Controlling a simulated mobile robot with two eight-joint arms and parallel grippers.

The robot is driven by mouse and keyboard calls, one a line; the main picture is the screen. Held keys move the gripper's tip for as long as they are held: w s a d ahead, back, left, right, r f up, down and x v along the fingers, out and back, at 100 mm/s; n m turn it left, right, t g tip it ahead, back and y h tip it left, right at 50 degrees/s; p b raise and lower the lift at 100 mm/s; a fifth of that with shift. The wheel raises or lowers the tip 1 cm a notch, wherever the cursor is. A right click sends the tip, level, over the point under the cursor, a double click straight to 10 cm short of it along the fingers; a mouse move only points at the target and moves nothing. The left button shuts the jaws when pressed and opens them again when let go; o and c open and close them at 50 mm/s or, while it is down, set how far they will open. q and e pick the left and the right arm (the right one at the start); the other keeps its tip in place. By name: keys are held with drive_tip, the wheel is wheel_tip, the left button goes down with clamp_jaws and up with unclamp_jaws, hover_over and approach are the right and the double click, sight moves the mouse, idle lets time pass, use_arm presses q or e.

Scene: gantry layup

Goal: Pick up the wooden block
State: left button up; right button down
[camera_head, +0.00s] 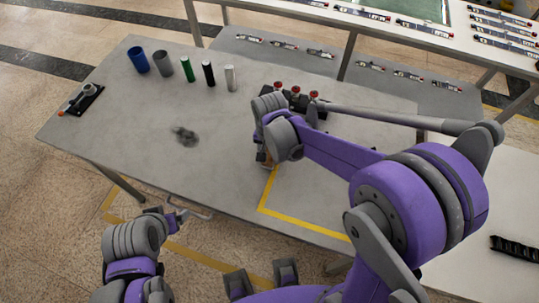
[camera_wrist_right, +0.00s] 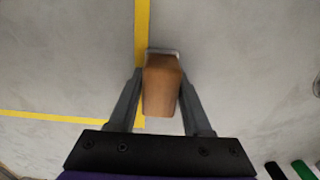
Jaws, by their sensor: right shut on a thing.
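The wooden block (camera_wrist_right: 162,88) sits between the two fingers of my right gripper (camera_wrist_right: 161,75) in the right wrist view. The right gripper is shut on it. In the head view the right gripper (camera_head: 264,160) is low over the table near the corner of the yellow tape, mostly hidden by its own wrist, and only a small brown bit of the block shows there. I cannot tell whether the block touches the table. My left gripper (camera_head: 178,217) is at the table's front edge, far from the block; its jaw state is unclear.
On the grey table (camera_head: 110,120) stand a blue cup (camera_head: 138,60), a grey cup (camera_head: 163,65) and several cylinders at the back. A dark fixture with red knobs (camera_head: 278,86) is behind my right arm. A black device (camera_head: 82,99) lies at left.

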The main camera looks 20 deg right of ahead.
wheel_tip(320, 180, up, 10)
drive_tip(key=shift+r+p, duration=0.1)
drive_tip(key=shift+p, duration=0.35)
drive_tip(key=c, duration=1)
unclamp_jaws()
drive_tip(key=c, duration=0.5)
drive_tip(key=shift+w+a, duration=0.1)
